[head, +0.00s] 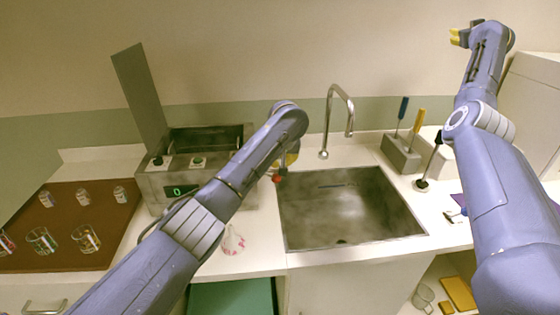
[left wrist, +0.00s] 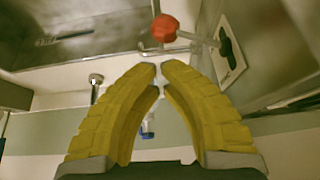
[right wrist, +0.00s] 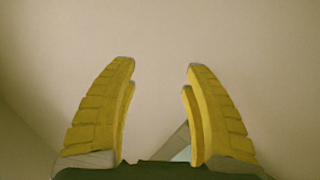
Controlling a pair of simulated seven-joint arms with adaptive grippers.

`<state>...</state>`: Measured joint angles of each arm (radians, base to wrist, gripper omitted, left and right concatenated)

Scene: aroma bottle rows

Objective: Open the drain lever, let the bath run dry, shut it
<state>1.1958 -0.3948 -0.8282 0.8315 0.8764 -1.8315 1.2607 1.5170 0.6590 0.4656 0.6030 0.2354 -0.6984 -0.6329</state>
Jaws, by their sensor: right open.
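The metal bath (head: 152,190) stands left of the sink, with its tall lid (head: 138,95) raised and a green 0 on its front display. Its inside looks dark; I cannot tell if liquid is in it. The drain lever's red knob (head: 277,179) shows at the bath's right side, partly behind my left arm. In the left wrist view the red knob (left wrist: 164,28) sits on a thin rod from a plate on the bath's wall. My left gripper (left wrist: 160,68) has its fingertips together, empty, just short of the knob. My right gripper (head: 456,37) is open and empty, raised high at the right.
The sink (head: 345,215) with its curved tap (head: 330,110) lies right of the bath. A brown tray (head: 65,205) with jars and glasses is at the left. A block with tools (head: 401,155) and a plunger (head: 423,184) stand right of the sink.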

